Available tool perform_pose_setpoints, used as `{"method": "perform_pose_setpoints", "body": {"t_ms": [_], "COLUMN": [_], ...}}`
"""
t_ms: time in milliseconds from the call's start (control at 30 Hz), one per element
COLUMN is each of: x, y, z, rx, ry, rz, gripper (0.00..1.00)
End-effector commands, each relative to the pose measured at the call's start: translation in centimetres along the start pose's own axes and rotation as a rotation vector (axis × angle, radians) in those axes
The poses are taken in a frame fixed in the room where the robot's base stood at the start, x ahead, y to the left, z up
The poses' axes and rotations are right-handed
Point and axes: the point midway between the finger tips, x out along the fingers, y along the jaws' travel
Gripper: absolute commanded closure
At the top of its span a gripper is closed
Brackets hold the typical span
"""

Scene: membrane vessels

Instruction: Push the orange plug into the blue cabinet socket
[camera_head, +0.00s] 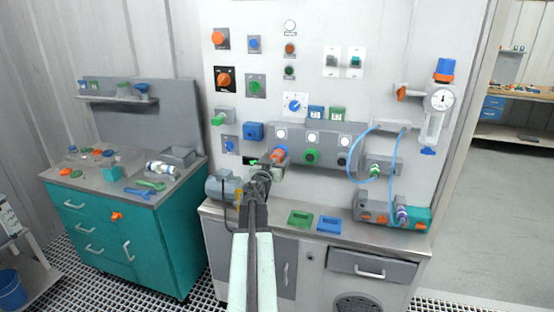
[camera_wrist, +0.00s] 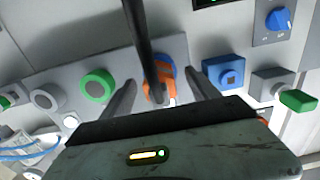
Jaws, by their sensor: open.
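The orange plug (camera_head: 280,152) is at the left end of the grey socket panel on the wall. In the wrist view the plug (camera_wrist: 155,92) stands in front of a blue ring socket (camera_wrist: 168,73), and the two overlap. I cannot tell how deep the plug sits. My gripper (camera_wrist: 158,80) is open, with one finger on each side of the plug and a gap visible on both sides. In the head view my gripper (camera_head: 262,177) is just below and left of the plug. A dark bar hides part of the plug in the wrist view.
A green ring socket (camera_wrist: 97,87) is beside the blue one. A blue square box (camera_wrist: 226,73) is on the other side, close to a finger. A grey motor (camera_head: 222,187) stands on the counter below. Green (camera_head: 300,219) and blue (camera_head: 329,225) trays lie to the right.

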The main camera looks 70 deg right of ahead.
Motion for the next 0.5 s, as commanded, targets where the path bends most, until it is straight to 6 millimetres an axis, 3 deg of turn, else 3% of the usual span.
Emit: {"method": "perform_pose_setpoints", "body": {"t_ms": [300,500], "x": [-5.9,-6.5], "y": [0.1,0.1], "z": [0.0,0.0], "rx": [0.000,0.000], "ry": [0.000,0.000], "rz": [-0.001,0.001], "gripper": [0.30,0.30]}}
